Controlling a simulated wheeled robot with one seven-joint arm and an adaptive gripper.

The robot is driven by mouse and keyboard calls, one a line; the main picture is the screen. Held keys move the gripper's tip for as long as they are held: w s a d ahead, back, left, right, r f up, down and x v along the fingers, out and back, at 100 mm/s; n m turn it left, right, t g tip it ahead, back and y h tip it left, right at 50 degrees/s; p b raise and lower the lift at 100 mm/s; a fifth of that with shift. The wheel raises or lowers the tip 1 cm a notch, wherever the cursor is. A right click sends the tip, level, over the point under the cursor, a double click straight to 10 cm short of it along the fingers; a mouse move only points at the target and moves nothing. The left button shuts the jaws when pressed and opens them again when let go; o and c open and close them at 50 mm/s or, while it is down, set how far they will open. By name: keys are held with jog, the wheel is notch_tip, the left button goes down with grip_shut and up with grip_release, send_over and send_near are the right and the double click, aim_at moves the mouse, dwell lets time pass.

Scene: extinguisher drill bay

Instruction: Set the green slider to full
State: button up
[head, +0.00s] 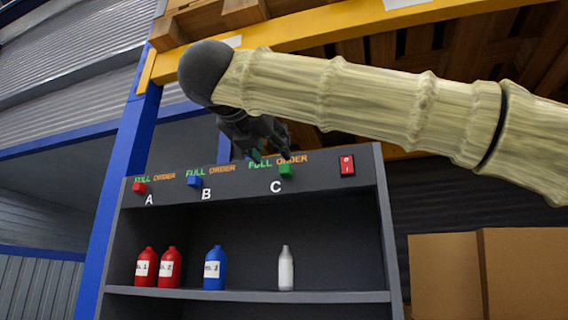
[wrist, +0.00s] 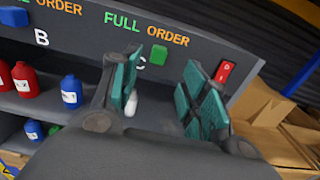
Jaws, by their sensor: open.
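The green slider (head: 286,170) is a small block on the dark panel above column C, under the words FULL and ORDER. In the head view it sits at the right, under ORDER. In the wrist view the green slider (wrist: 158,55) shows between and beyond the two teal-padded fingers. My gripper (wrist: 160,92) is open and empty, apart from the slider. In the head view my gripper (head: 268,152) hangs in front of the panel, just up and left of the slider, and partly covers the panel's top edge.
A red slider (head: 139,187) and a blue slider (head: 194,181) sit left on the panel. A red switch (head: 347,166) is to the right. Below, red bottles (head: 170,268), a blue bottle (head: 214,268) and a white bottle (head: 286,269) stand on a shelf. Cardboard boxes (head: 445,275) stand right.

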aim_at(284, 165)
jog(key=p+x, duration=0.4)
jog(key=x, duration=0.4)
jog(key=shift+w+d+r+p, duration=0.1)
jog(key=shift+r+p, duration=0.05)
jog(key=shift+p, duration=0.15)
jog(key=shift+p+x, duration=0.35)
jog(key=shift+x, duration=0.5)
jog(key=shift+c, duration=0.2)
grip_shut()
